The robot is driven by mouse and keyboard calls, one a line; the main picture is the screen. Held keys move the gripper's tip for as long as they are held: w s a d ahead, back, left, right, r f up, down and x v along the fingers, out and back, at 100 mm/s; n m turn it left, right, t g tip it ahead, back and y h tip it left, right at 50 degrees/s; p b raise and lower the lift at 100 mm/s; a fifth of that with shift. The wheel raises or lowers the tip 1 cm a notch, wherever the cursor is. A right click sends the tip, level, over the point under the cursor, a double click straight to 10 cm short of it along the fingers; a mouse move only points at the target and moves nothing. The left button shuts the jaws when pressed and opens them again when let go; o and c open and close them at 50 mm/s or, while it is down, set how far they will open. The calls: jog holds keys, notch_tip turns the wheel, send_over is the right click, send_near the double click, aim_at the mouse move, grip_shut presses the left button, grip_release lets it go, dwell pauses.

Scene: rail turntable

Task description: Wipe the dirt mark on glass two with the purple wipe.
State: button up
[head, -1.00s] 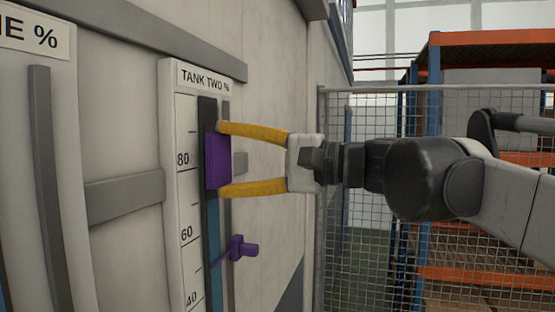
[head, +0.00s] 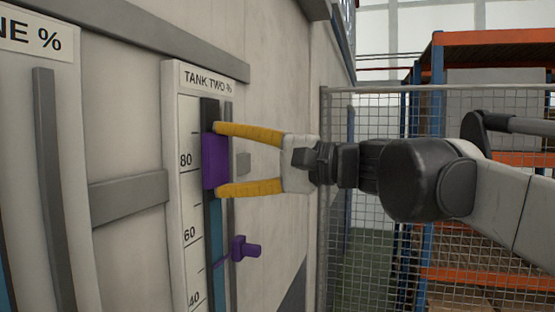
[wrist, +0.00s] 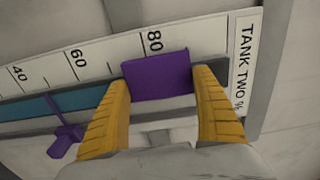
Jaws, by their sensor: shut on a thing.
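The purple wipe (head: 215,162) is a flat block against the dark upper part of the glass two tube (head: 209,110), beside the 80 mark. It also shows in the wrist view (wrist: 156,75). My gripper (head: 217,160) has its yellow fingers spread around the wipe, one above and one below, and is shut on it. In the wrist view the fingers (wrist: 158,80) stand at both sides of the wipe. The white scale (head: 188,200) labelled TANK TWO % runs along the tube. No dirt mark shows; the wipe covers part of the tube.
A purple handle (head: 243,248) sticks out from the tube below the wipe, near the 60 mark. A second gauge (head: 55,160) is at the left. A wire mesh fence (head: 370,200) and orange racks (head: 480,270) stand at the right.

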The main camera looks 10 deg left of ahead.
aim_at(222, 141)
jog(key=shift+a, duration=0.55)
jog(key=shift+w, duration=0.15)
jog(key=shift+w+d+p, duration=0.15)
jog(key=shift+w+p, duration=0.1)
jog(key=shift+w, duration=0.75)
jog(key=shift+w+d+p, duration=0.1)
jog(key=shift+w+p, duration=0.1)
jog(key=shift+w, duration=0.8)
jog(key=shift+s+r+p, duration=0.1)
jog(key=shift+r+p, duration=1.1)
jog(key=shift+r, duration=0.4)
jog(key=shift+s+a, duration=0.15)
jog(key=shift+s, duration=0.9)
jog(key=shift+s+a, duration=0.1)
jog(key=shift+s, duration=0.9)
jog(key=shift+r+p, duration=1.05)
jog(key=shift+r, duration=0.45)
jog(key=w, duration=0.4)
jog(key=shift+w+d+f+p, duration=0.1)
jog(key=shift+d+p, duration=0.1)
jog(key=shift+p, duration=0.1)
